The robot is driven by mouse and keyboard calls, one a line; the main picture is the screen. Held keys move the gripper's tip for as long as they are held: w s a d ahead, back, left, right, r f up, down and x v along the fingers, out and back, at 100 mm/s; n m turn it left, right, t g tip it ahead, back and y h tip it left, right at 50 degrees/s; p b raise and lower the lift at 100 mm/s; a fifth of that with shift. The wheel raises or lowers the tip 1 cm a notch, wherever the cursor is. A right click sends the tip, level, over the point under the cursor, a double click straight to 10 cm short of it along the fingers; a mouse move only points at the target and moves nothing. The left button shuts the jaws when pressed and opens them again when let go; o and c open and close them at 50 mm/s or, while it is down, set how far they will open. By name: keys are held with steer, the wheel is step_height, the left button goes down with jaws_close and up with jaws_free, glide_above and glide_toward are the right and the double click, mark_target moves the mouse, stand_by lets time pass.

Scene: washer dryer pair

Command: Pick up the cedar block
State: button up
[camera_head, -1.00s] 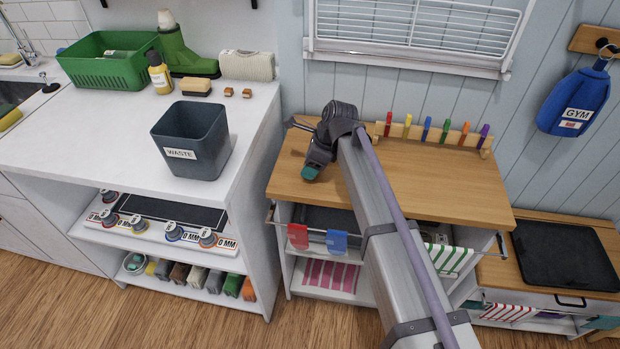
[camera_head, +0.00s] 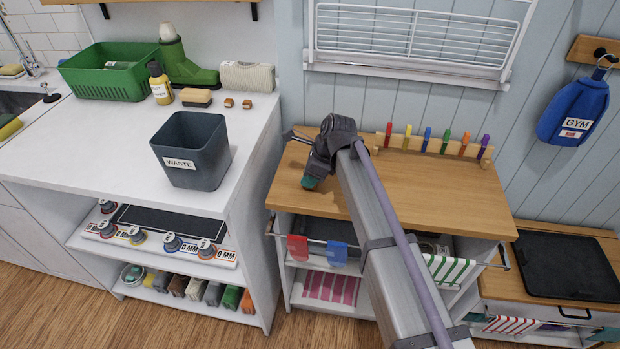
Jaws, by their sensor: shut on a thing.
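My gripper (camera_head: 291,136) is at the left end of my dark wrist, above the back left of the wooden-topped unit (camera_head: 440,195). Its dark fingers point left, toward the white counter. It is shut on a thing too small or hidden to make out. Two small brown wooden blocks (camera_head: 238,103) sit side by side on the white counter, right of a brush, left of my gripper and apart from it. They may be cedar, but I cannot tell. No other cedar block shows clearly.
The white counter (camera_head: 95,135) holds a grey waste bin (camera_head: 191,150), a green basket (camera_head: 108,70), a bottle (camera_head: 160,83), a green boot (camera_head: 190,72) and a rolled towel (camera_head: 247,76). A drying rack (camera_head: 415,35) hangs above.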

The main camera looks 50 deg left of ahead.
step_height(320, 180, up, 10)
steer(key=p, duration=1)
steer(key=shift+r, duration=0.15)
stand_by(0.7)
